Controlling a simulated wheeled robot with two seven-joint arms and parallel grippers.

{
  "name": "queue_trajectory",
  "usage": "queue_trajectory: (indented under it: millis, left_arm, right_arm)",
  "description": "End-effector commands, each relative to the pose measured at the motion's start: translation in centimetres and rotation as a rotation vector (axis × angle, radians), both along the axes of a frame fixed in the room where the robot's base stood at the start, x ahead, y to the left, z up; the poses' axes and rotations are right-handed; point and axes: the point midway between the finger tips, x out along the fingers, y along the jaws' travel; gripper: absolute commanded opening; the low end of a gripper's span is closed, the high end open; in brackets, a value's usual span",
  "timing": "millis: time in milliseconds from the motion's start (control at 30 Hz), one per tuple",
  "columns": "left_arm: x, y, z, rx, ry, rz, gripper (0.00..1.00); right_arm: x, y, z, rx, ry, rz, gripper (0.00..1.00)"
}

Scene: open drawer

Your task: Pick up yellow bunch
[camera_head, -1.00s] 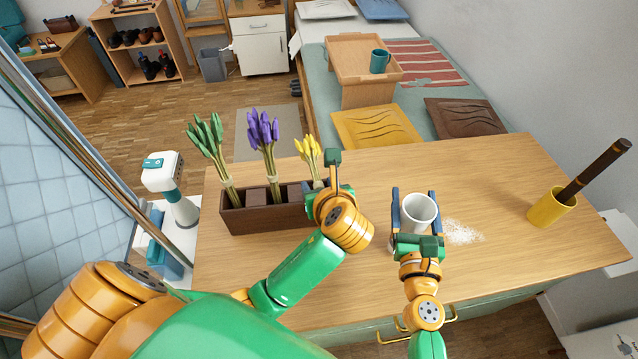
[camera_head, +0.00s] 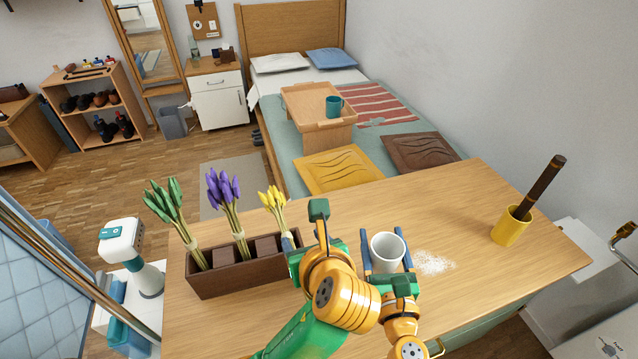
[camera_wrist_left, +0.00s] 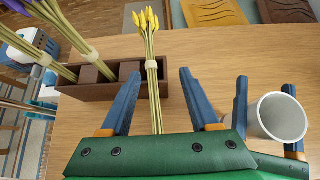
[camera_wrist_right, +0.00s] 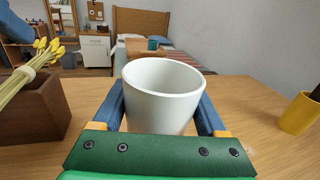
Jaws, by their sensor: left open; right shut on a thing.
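The yellow bunch (camera_head: 273,198) stands upright at the right end of a dark wooden planter box (camera_head: 222,289), its stems tied with a pale band. In the left wrist view its yellow heads (camera_wrist_left: 146,20) are at the top and its stems run down between the fingers. My left gripper (camera_wrist_left: 160,100) is open around the stems' line; whether it touches them I cannot tell. In the head view my left gripper (camera_head: 305,243) is beside the bunch's lower part and partly hides it. My right gripper (camera_wrist_right: 160,112) is shut on a white cup (camera_wrist_right: 164,85), also seen in the head view (camera_head: 388,248).
A purple bunch (camera_head: 224,188) and a green bunch (camera_head: 165,205) stand in the same planter. White grains (camera_head: 432,262) lie right of the cup. A yellow holder (camera_head: 510,226) with a dark stick stands on the right. The table's back middle is clear.

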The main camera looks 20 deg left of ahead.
Motion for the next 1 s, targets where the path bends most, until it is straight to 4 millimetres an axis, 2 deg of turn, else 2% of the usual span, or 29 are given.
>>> queue_trajectory:
  millis: [133, 200, 233, 333, 400, 533, 667, 733, 800, 1000]
  left_arm:
    - [5.3, -5.5, 0.0, 0.056, 0.049, -0.251, 0.62]
    - [7.5, -7.0, -0.7, 0.093, 0.135, -0.337, 0.62]
    - [8.3, -7.0, -0.9, 0.105, 0.180, -0.350, 0.62]
    - [10.2, -5.0, -1.0, 0.108, 0.335, -0.299, 0.62]
    - [10.6, -2.4, -0.3, 0.086, 0.432, -0.200, 0.62]
    - [10.2, 1.8, 1.9, 0.000, 0.547, 0.003, 0.62]
    - [9.6, 3.8, 3.5, -0.074, 0.589, 0.120, 0.62]
    - [9.5, 4.4, 2.9, -0.093, 0.601, 0.140, 0.62]
    - [9.5, 5.2, 1.4, -0.098, 0.607, 0.145, 0.62]
    - [9.9, 6.9, -1.5, -0.094, 0.603, 0.142, 0.62]
  right_arm:
    - [0.0, 0.0, 0.0, 0.000, 0.000, 0.000, 0.00]
    - [0.0, 0.0, 0.0, 0.000, -0.001, 0.000, 0.00]
    - [0.0, 0.0, 0.0, 0.000, -0.001, 0.000, 0.00]
    - [0.0, 0.0, 0.0, 0.000, -0.001, 0.000, 0.00]
    - [0.0, 0.0, 0.0, 0.000, 0.000, 0.000, 0.00]
    - [0.0, 0.0, 0.0, 0.000, 0.000, 0.000, 0.00]
    - [0.0, 0.0, 0.0, 0.000, 0.000, 0.001, 0.00]
    - [0.0, 0.0, 0.0, 0.000, 0.000, 0.001, 0.00]
    - [0.0, 0.0, 0.0, 0.000, 0.000, 0.001, 0.00]
    - [0.0, 0.0, 0.0, 0.000, 0.000, 0.000, 0.00]
